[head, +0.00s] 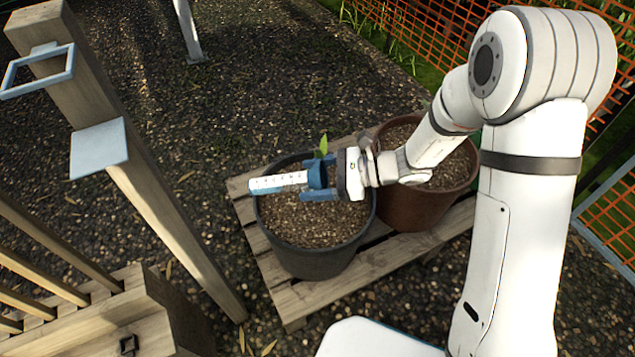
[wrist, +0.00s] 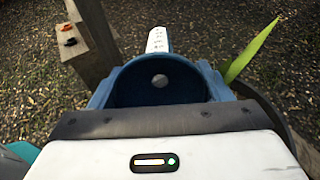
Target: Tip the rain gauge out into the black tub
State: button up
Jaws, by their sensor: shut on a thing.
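My gripper (head: 315,179) is shut on the rain gauge (head: 276,183), a white tube with dark scale marks. The gauge lies about level, its white end pointing left, over the black tub (head: 312,262). The tub is full of brown soil, with a green seedling (head: 322,146) at the back. No water shows, and the gauge's contents cannot be told.
A brown pot (head: 425,205) of soil stands right of the tub on a wooden pallet (head: 290,300). At left is a wooden post (head: 150,200) with a pale bracket ring (head: 40,72) and plate (head: 98,148). Orange mesh fencing (head: 430,28) stands behind.

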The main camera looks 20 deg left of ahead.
jog(key=shift+w+d+f+g+y+b, duration=0.1)
jog(key=shift+d+f+g+y+b, duration=0.2)
jog(key=shift+y+b, duration=0.45)
jog(key=shift+w+d+f+g+y+b, duration=0.1)
jog(key=shift+f+y+b, duration=0.4)
jog(key=shift+b, duration=0.5)
jog(key=shift+w+d+f+g+y+b, duration=0.1)
jog(key=shift+d+f+g+y+b, duration=0.15)
jog(key=shift+y+b, duration=0.5)
jog(key=shift+d+f+y+b, duration=0.15)
jog(key=shift+y+b, duration=0.25)
jog(key=shift+b, duration=0.3)
jog(key=shift+g, duration=0.25)
dwell(1.6)
